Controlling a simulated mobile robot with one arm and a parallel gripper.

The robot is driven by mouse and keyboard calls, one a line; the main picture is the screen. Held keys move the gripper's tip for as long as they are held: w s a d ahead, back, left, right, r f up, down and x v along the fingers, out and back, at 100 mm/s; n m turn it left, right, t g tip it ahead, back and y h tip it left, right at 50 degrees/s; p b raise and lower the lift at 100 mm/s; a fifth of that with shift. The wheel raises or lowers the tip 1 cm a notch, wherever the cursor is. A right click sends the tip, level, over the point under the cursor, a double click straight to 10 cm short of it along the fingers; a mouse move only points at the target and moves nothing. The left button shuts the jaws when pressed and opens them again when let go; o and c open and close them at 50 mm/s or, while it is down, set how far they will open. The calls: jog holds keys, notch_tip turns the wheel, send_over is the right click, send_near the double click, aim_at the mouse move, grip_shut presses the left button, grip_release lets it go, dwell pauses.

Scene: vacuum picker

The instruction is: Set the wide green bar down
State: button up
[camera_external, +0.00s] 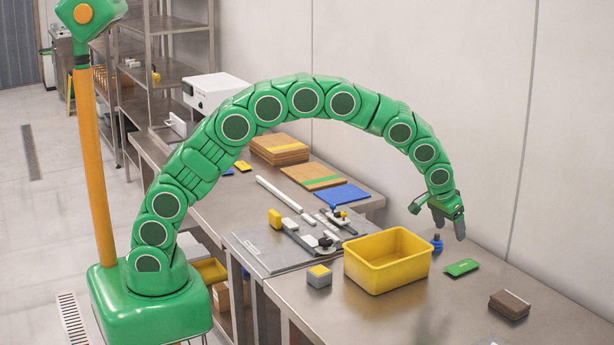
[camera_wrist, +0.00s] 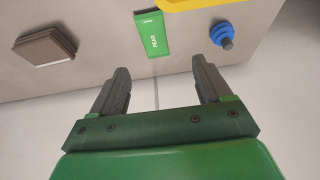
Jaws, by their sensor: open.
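The wide green bar (camera_external: 461,267) lies flat on the metal table, to the right of the yellow bin. In the wrist view the green bar (camera_wrist: 152,34) shows white lettering and sits beyond the fingertips, with nothing touching it. My gripper (camera_external: 447,222) is raised above the table near the back wall, behind the bar. Its two dark fingers (camera_wrist: 158,80) are spread apart and empty.
A yellow bin (camera_external: 388,261) stands left of the bar, with a blue knobbed piece (camera_external: 437,244) behind it. A brown block (camera_external: 509,304) lies to the right. A grey-and-yellow cube (camera_external: 319,276) sits left of the bin.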

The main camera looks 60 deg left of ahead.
jog(key=s+a+r+g, duration=0.2)
jog(key=s+a+r, duration=0.4)
jog(key=s+a, duration=0.6)
jog(key=s+a+r+g, duration=0.1)
jog(key=s+a+r, duration=0.5)
jog(key=s+a, duration=0.55)
jog(key=s+a+g, duration=0.1)
jog(key=s+a, duration=0.1)
jog(key=s, duration=1.3)
jog(key=s+a+g, duration=0.2)
jog(key=s+a, duration=0.1)
jog(key=s, duration=1.3)
jog(key=shift+s, duration=0.3)
jog(key=shift+a, duration=0.1)
